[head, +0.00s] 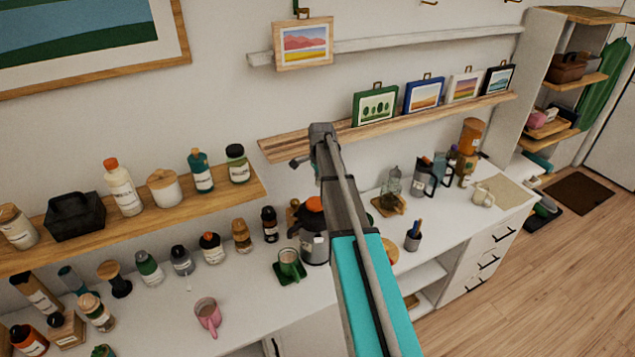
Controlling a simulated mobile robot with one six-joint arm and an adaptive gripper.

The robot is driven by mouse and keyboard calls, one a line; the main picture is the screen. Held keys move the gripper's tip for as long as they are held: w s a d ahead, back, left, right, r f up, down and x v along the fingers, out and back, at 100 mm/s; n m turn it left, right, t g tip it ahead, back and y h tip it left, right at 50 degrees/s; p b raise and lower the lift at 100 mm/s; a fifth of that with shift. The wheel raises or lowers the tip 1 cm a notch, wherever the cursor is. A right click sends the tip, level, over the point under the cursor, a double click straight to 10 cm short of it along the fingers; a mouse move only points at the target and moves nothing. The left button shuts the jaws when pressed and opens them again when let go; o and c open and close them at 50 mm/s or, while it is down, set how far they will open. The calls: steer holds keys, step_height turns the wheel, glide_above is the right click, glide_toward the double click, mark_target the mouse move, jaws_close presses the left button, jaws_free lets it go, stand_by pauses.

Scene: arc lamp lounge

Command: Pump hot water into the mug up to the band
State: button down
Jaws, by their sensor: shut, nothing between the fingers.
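A steel and black pump pot (315,247) with an orange top (308,204) stands on the white counter in the head view, partly covered by my arm. Its dark spout (293,232) points to the left.
A pink mug (208,314) stands on the counter at the left, near several jars and bottles. Wall shelves (150,228) with bottles and pictures run behind. A pen cup (412,242) stands right of my arm, and a glass carafe (391,183) stands farther back.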

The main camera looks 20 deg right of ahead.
steer(key=shift+d+r+p, duration=0.1)
steer(key=shift+r+p, duration=2.15)
steer(key=shift+r, duration=0.3)
steer(key=s+a+f+n+b, duration=0.8)
steer(key=s+a+f+b, duration=0.2)
steer(key=s, duration=0.3)
steer(key=s+a+f+n+b, duration=0.9)
steer(key=s+a+f+b, duration=0.1)
steer(key=s+a, duration=0.2)
steer(key=shift+s+f+n+h+b, duration=0.3)
steer(key=shift+s+f+b, duration=0.1)
steer(key=shift+s, duration=0.15)
